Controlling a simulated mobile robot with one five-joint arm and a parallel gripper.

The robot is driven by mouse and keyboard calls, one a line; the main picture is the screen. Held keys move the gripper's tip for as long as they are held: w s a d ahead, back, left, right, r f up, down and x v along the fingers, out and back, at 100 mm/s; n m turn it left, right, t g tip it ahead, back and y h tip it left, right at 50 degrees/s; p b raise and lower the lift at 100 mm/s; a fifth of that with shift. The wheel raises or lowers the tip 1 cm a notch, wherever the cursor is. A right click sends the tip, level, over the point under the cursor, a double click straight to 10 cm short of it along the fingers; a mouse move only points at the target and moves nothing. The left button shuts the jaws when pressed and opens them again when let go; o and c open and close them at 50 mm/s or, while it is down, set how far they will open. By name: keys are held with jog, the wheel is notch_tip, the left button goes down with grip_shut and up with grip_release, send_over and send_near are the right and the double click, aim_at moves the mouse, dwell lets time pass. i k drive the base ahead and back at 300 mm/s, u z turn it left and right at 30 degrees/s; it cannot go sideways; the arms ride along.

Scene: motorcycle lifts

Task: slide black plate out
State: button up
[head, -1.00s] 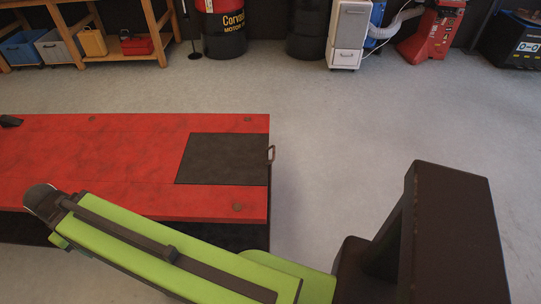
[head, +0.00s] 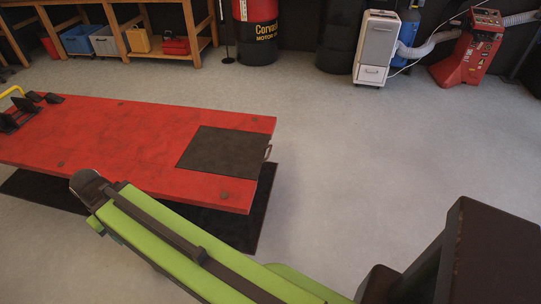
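The black plate (head: 223,151) lies flush in the right end of the red lift platform (head: 120,145). A small metal handle (head: 268,152) sticks out at the plate's right edge, beyond the platform's end. My green arm reaches from the lower right toward the platform's near edge. Its dark rounded end (head: 88,184) shows near that edge, apart from the plate. The fingers of my gripper cannot be made out.
A dark mat (head: 246,225) lies under the platform. Open grey floor (head: 380,160) is to the right. A white cabinet (head: 376,48), a red machine (head: 468,50), a red drum (head: 255,30) and a wooden bench (head: 160,50) stand at the back.

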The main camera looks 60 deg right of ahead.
aim_at(232, 153)
jog(key=z, duration=0.15)
jog(key=i, duration=0.95)
jog(key=u, duration=0.05)
